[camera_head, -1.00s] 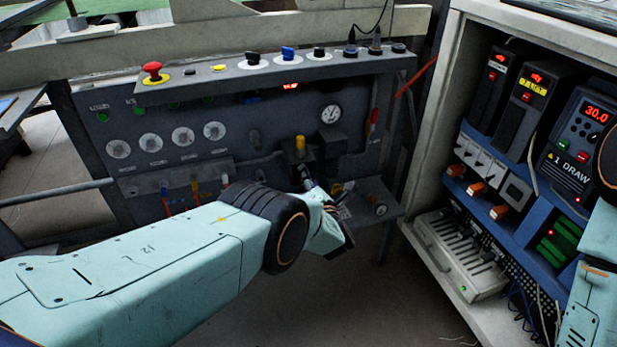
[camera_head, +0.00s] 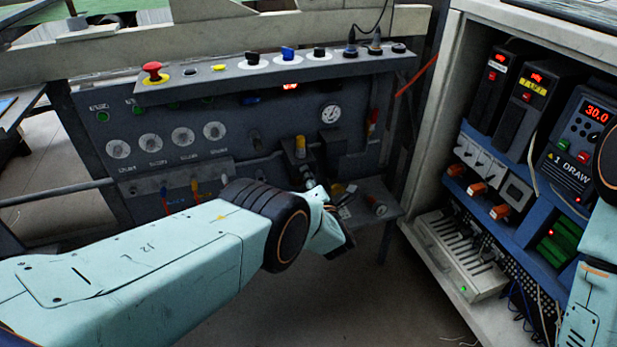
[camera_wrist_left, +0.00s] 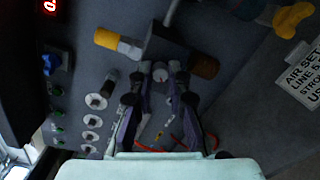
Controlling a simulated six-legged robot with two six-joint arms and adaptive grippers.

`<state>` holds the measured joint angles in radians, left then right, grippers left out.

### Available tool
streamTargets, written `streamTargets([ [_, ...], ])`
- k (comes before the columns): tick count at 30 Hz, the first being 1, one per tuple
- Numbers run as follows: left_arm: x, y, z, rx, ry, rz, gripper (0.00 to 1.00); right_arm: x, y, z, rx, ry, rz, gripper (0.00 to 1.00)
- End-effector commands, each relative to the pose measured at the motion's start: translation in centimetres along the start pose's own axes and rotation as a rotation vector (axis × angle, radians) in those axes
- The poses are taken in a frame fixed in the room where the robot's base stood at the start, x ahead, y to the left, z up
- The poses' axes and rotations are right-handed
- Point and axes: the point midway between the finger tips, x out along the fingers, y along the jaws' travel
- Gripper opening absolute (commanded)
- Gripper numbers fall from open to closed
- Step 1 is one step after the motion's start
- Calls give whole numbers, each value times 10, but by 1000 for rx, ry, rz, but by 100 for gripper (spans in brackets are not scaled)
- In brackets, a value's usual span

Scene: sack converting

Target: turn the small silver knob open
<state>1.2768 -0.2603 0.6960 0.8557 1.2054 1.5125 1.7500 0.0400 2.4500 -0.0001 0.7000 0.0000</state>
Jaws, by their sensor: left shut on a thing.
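The small silver knob (camera_wrist_left: 160,72) shows in the left wrist view at the bottom of a dark valve block, between my fingertips. My left gripper (camera_wrist_left: 167,76) is shut on it; the fingers cover much of its sides. In the head view my left gripper (camera_head: 310,183) reaches the lower right of the grey control panel, just below the block with the yellow-topped knob (camera_head: 300,146). The silver knob is hard to make out there. My right gripper is out of view.
A yellow-capped knob (camera_wrist_left: 110,40) and a brown knob (camera_wrist_left: 205,66) sit close around the held knob. A gauge (camera_head: 331,114) is above. An open cabinet (camera_head: 425,240) stands at the right.

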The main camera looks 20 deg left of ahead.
Motion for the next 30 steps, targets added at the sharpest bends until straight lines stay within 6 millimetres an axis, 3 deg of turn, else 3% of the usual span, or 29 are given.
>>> streamTargets([
  [30, -1, -2, -1, 952, 34, -51, 0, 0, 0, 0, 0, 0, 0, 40],
])
